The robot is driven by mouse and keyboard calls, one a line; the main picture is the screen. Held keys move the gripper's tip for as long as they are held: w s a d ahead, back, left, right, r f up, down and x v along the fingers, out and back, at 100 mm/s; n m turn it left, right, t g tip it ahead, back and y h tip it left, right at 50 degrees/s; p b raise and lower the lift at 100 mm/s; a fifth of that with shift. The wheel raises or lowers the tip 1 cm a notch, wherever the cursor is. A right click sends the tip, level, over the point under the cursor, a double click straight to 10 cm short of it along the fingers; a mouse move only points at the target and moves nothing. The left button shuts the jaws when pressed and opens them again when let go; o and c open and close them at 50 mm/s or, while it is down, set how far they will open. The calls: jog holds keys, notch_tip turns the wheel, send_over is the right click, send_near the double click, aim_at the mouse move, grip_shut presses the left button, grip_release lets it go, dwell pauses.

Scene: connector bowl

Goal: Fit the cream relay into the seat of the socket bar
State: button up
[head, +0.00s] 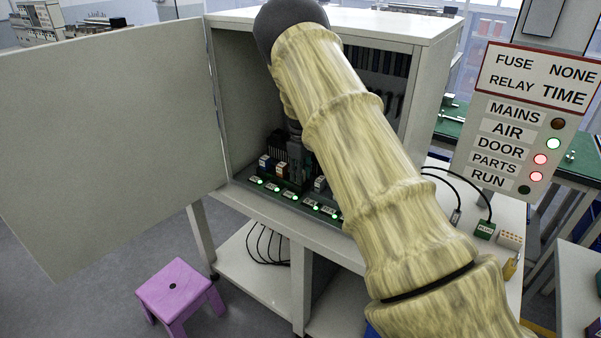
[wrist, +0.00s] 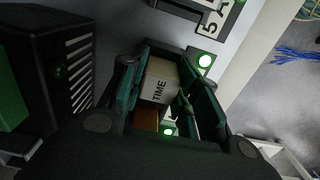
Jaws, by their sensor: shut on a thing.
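The cream relay (wrist: 158,84), marked TIME, sits between the fingers of my gripper (wrist: 168,92) in the wrist view. The gripper is shut on it. In the head view my arm hides the relay and most of the gripper. The socket bar (head: 292,197) runs along the cabinet's front floor, with lit green lamps and small labels. Its right end is behind my arm. An orange-brown block (wrist: 145,121) shows just below the relay in the wrist view. I cannot tell whether the relay touches the seat, which is hidden.
The cabinet (head: 330,20) is open, its door (head: 110,130) swung left. A dark vented box (wrist: 55,75) is close left of the gripper. The panel (head: 532,110) reads FUSE NONE, RELAY TIME.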

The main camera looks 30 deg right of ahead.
jog(key=shift+s, duration=0.1)
jog(key=o, duration=1)
jog(key=shift+f, duration=0.1)
jog(key=shift+r+b, duration=0.8)
jog(key=shift+r, duration=3.15)
